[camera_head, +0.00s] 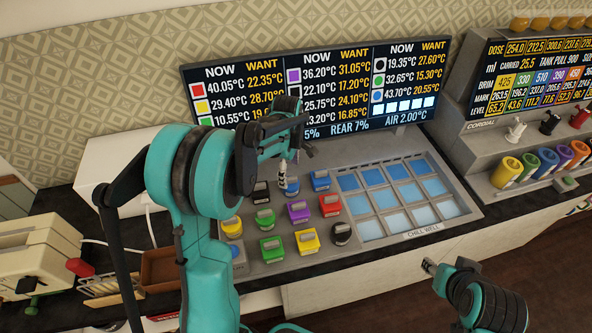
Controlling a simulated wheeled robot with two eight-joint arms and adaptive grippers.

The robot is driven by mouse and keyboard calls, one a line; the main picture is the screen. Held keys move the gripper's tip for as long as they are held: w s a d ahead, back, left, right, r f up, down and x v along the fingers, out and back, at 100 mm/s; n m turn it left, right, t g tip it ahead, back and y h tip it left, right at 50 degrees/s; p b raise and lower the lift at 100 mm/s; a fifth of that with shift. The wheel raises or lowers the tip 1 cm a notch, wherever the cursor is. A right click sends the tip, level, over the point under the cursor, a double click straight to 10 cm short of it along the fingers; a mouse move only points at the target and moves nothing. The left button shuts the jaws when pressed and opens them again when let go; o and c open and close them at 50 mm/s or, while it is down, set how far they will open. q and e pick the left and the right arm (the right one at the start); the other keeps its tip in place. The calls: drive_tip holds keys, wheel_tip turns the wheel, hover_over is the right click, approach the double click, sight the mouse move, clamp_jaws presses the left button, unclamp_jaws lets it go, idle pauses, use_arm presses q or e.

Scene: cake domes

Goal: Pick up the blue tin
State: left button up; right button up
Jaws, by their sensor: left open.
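Two blue tins show on the grey counter unit. One blue tin (291,187) is right below my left gripper and partly hidden by it. The other blue tin (320,181) stands to its right, beside the chill well. My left gripper (283,182) comes down from above with its fingers open, close over the first blue tin. I cannot tell whether they touch it. My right gripper (430,267) is low at the right, in front of the counter and away from the tins. Its finger opening is too small to read.
Near the blue tins stand a black tin (260,193), a purple tin (299,212), a red tin (330,205) and several green, yellow and black ones. The chill well (400,193) with blue squares is to the right. A display board (320,85) stands behind.

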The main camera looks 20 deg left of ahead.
sight(290, 185)
use_arm(q)
drive_tip(key=shift+w+a+f+n, duration=0.2)
drive_tip(key=shift+w+f+n, duration=0.1)
drive_tip(key=shift+w, duration=0.2)
drive_tip(key=shift+f, duration=0.2)
wheel_tip(290, 185, down, 8)
drive_tip(key=b, duration=0.2)
drive_tip(key=shift+s+r+b, duration=0.1)
drive_tip(key=shift+r+b, duration=0.1)
drive_tip(key=shift+b, duration=0.2)
drive_tip(key=shift+r, duration=0.1)
drive_tip(key=c, duration=1.4)
